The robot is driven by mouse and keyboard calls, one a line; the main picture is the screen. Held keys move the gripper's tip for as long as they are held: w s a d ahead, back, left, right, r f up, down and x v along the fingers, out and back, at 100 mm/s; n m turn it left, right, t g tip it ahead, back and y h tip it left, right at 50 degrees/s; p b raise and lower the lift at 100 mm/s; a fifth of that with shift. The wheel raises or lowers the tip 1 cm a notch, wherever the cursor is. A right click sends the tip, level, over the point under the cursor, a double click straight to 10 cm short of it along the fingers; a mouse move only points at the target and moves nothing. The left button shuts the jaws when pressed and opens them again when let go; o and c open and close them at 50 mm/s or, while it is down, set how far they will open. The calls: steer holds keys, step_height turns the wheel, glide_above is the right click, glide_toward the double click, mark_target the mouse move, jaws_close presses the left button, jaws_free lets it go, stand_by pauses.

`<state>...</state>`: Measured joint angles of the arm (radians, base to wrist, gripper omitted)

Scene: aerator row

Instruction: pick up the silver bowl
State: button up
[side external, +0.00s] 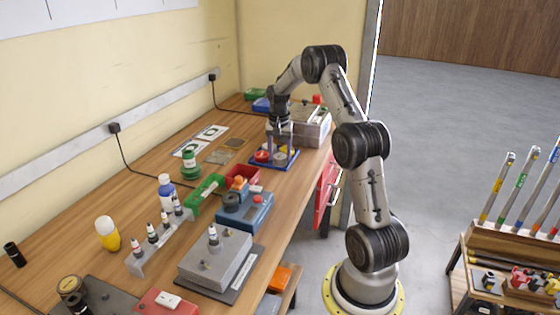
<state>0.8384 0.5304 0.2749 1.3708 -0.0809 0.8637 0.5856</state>
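My gripper (280,143) points straight down over a blue tray (279,168) at the far end of the wooden bench. Small round red and pale items (262,156) sit in the tray below and around the fingers. I cannot clearly make out a silver bowl; at this size none of the small items can be told as one. The fingertips are small and partly blend with the items behind them, so I cannot see whether they are open, shut or holding anything.
A grey metal case (312,129) stands right behind the tray. Bottles and a grey box (215,260) crowd the near bench.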

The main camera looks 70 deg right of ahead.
steer(key=c, duration=0.7)
